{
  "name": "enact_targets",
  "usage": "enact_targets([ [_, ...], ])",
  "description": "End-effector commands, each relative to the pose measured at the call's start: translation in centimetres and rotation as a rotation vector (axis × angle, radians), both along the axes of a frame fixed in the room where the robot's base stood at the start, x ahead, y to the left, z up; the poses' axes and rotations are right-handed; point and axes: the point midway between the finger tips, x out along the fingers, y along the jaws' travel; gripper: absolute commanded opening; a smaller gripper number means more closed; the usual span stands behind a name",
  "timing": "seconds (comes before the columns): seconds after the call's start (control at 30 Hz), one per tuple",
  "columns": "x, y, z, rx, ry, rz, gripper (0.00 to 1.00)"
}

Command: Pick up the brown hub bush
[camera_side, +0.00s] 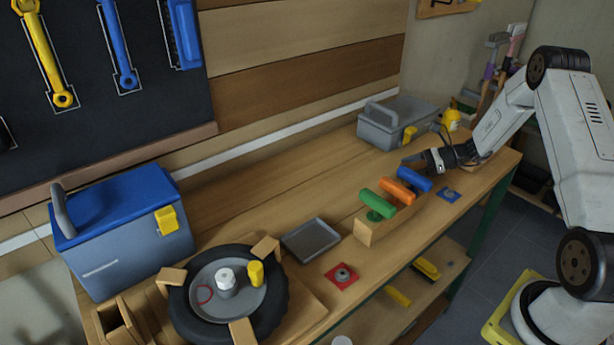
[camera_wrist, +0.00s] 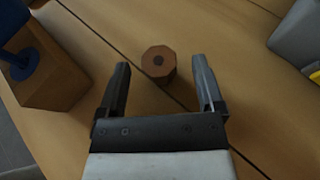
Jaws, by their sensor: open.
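The brown hub bush (camera_wrist: 159,63) is a short, faceted cylinder with a dark hole in its top. It stands upright on the wooden bench in the wrist view, ahead of my gripper (camera_wrist: 163,90) and roughly centred between the fingertips. My gripper is open and empty, with a finger on each side and a gap to the bush. In the side view my gripper (camera_side: 422,160) is low over the far right part of the bench. I cannot make out the bush there.
A wooden block rack (camera_side: 365,232) with green, orange and blue handles stands close to my gripper; its end (camera_wrist: 50,80) shows at left in the wrist view. A grey toolbox (camera_side: 385,128) is behind. A tray (camera_side: 311,238), wheel (camera_side: 275,300) and blue box (camera_side: 125,240) are further left.

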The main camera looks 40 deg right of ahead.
Motion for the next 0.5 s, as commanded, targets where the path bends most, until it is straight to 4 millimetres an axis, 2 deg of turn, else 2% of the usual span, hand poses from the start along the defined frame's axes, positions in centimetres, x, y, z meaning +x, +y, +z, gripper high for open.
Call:
enact_targets([
  [0.03, 0.0, -0.02, 0.02, 0.0, 0.0, 0.0, 0.86],
  [0.07, 0.0, -0.02, 0.02, 0.0, 0.0, 0.0, 0.8],
  [0.3, 0.0, -0.02, 0.02, 0.0, 0.0, 0.0, 0.03],
  [0.33, -0.01, -0.01, 0.02, 0.0, 0.0, 0.0, 0.0],
  [0.5, -0.01, -0.02, 0.03, 0.0, 0.0, 0.0, 0.0],
])
